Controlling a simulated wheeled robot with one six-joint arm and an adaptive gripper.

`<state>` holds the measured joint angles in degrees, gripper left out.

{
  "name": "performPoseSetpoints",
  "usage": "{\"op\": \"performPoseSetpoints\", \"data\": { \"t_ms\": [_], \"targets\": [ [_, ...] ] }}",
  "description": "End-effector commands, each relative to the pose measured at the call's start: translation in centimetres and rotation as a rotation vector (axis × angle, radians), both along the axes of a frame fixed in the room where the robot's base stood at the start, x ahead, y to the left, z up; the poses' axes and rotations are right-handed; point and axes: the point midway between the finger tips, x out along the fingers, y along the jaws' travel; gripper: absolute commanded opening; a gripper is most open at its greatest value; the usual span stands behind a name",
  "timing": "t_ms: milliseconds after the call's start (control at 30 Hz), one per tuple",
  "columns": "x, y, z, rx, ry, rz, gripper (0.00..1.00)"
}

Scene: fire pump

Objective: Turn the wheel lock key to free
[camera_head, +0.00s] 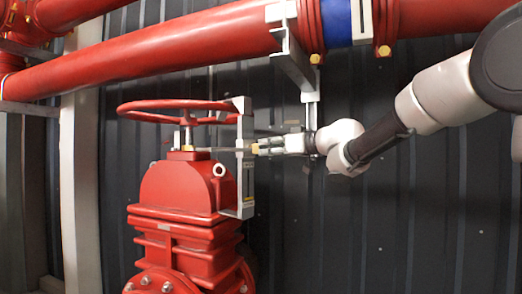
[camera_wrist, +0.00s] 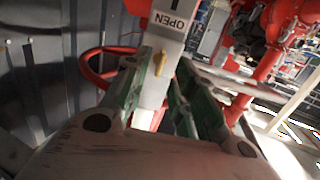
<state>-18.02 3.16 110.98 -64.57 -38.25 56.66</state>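The red handwheel (camera_head: 178,106) sits on top of the red valve (camera_head: 185,187). A grey lock bracket (camera_head: 244,160) stands upright at the wheel's right side. A small brass-coloured key (camera_head: 255,149) sticks out of the bracket toward my gripper. My gripper (camera_head: 265,146) is level with the key at the bracket's right. In the wrist view, its green-padded fingers (camera_wrist: 164,66) are apart, with the key in line with the gap. Contact with the key is not visible.
A large red pipe (camera_head: 150,57) runs above the valve, with a grey support bracket (camera_head: 294,60) hanging above my gripper. A dark corrugated wall (camera_head: 340,230) stands behind. The space below my arm, right of the valve, looks clear.

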Motion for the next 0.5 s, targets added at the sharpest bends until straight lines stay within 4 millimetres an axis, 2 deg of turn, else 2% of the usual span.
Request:
{"op": "performPoseSetpoints", "data": {
  "t_ms": [33, 200, 300, 500],
  "targets": [
    [-0.8, -1.2, 0.2, -0.001, -0.002, -0.004, 0.27],
    [-3.0, -4.0, 0.4, 0.0, 0.0, -0.004, 0.27],
    [-3.9, -5.2, 0.5, 0.0, 0.0, -0.004, 0.27],
    [-4.7, -6.1, 0.5, -0.002, 0.001, -0.002, 0.27]
  ]
}}
